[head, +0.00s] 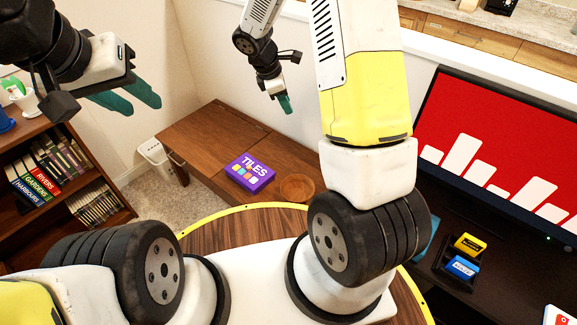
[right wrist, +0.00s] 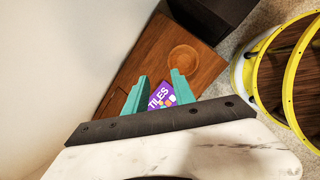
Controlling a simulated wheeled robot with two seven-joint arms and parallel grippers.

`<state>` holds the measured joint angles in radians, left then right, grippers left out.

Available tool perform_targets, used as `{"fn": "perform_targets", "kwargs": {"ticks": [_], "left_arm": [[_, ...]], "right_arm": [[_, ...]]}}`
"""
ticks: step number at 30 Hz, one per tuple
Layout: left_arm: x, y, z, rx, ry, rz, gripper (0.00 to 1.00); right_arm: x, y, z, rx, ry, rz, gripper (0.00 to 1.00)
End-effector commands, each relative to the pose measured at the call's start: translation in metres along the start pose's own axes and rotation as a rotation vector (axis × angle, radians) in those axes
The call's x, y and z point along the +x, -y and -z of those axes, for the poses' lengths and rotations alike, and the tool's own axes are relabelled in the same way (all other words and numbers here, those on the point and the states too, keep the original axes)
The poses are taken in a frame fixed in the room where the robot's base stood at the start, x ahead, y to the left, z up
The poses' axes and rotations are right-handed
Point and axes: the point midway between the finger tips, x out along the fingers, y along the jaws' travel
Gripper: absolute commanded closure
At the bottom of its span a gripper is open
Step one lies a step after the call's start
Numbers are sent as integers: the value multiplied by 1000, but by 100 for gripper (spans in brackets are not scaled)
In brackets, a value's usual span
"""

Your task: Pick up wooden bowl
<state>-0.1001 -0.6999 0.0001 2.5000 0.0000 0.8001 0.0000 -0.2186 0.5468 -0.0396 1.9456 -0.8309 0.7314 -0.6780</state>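The wooden bowl (head: 297,187) is round, brown and shallow. It rests on a low wooden cabinet, to the right of a purple TILES box. The bowl also shows in the right wrist view (right wrist: 184,58), beyond the fingertips and apart from them. My right gripper (head: 285,104) hangs above the cabinet in the head view, with its fingers pointing down. In the right wrist view my right gripper (right wrist: 160,80) has its two teal fingers spread with nothing gripped. My left gripper (head: 135,97) is at the upper left, its teal fingers apart and empty.
The purple TILES box (head: 250,172) lies on the cabinet (head: 205,133) beside the bowl. A bookshelf (head: 60,225) stands at the left. A screen (head: 495,150) and a dark stand with small yellow and blue boxes (head: 462,266) are at the right. The cabinet's left part is clear.

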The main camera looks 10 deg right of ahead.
Motion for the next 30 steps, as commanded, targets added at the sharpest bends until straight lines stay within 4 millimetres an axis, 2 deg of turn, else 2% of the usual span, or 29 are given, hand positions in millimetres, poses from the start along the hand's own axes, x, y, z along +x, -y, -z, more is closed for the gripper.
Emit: {"fn": "perform_targets", "kwargs": {"ticks": [1,5,8,12,15,18,21,24,30], "left_arm": [[0,0,0,0,0,0,64],[0,0,0,0,0,0,64],[0,0,0,0,0,0,64],[0,0,0,0,0,0,64],[0,0,0,0,0,0,64],[0,0,0,0,0,0,64],[0,0,0,0,0,0,64],[0,0,0,0,0,0,64],[0,0,0,0,0,0,64]], "right_arm": [[30,-2,17,-110,28,13,69],[98,-6,53,-403,91,25,69],[154,1,83,-635,131,37,69],[228,23,123,-945,170,56,69],[271,44,146,-1131,186,65,69],[302,61,161,-1268,195,72,69],[321,73,170,-1354,200,76,69],[333,79,174,-1392,202,78,69],[355,79,170,-1400,202,79,69]]}}
